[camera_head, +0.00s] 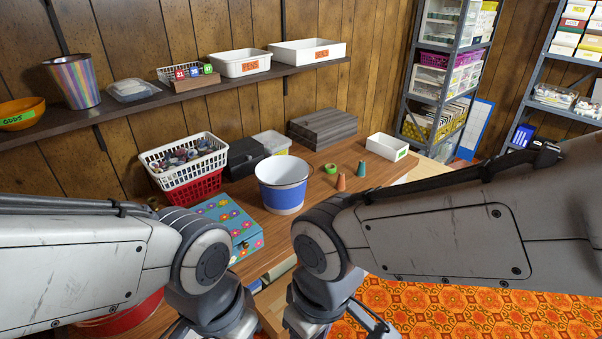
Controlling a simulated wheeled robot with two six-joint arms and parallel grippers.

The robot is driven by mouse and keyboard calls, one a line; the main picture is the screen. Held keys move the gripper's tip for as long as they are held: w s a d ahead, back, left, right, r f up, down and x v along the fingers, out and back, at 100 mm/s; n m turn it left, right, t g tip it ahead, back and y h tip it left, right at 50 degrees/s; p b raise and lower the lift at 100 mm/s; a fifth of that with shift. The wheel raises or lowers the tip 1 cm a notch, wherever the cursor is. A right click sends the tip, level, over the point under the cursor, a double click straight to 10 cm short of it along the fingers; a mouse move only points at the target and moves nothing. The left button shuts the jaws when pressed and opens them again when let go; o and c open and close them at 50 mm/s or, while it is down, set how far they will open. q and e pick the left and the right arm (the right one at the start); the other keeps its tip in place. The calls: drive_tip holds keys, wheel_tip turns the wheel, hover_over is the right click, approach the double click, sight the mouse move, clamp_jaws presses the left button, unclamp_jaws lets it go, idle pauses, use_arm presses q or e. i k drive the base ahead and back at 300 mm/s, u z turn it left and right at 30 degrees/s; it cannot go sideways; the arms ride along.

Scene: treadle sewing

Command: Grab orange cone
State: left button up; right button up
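A small orange cone (341,183) stands upright on the wooden table (300,228), near its right edge. A teal cone (362,169) stands just to its right and slightly behind. A green tape roll (330,169) lies behind the orange cone to the left. My left and right arms come in from the sides and bend down at the bottom of the view. Their wrists are well in front of and below the cone. The fingers of both grippers are out of the picture, so I see nothing held.
A white and blue bucket (283,186) stands left of the cone. A flowered blue box (229,225) and stacked white and red baskets (184,165) are further left. A white tray (387,147) sits behind right. A shelf (200,88) runs along the wall.

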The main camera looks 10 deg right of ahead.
sight(341, 186)
drive_tip(key=z, duration=0.55)
drive_tip(key=k, duration=1.25)
drive_tip(key=z, duration=1.1)
drive_tip(key=i, duration=2.75)
drive_tip(key=u, duration=0.6)
drive_tip(key=i, duration=0.9)
drive_tip(key=u, duration=1.45)
drive_tip(key=i, duration=0.8)
drive_tip(key=u, duration=0.75)
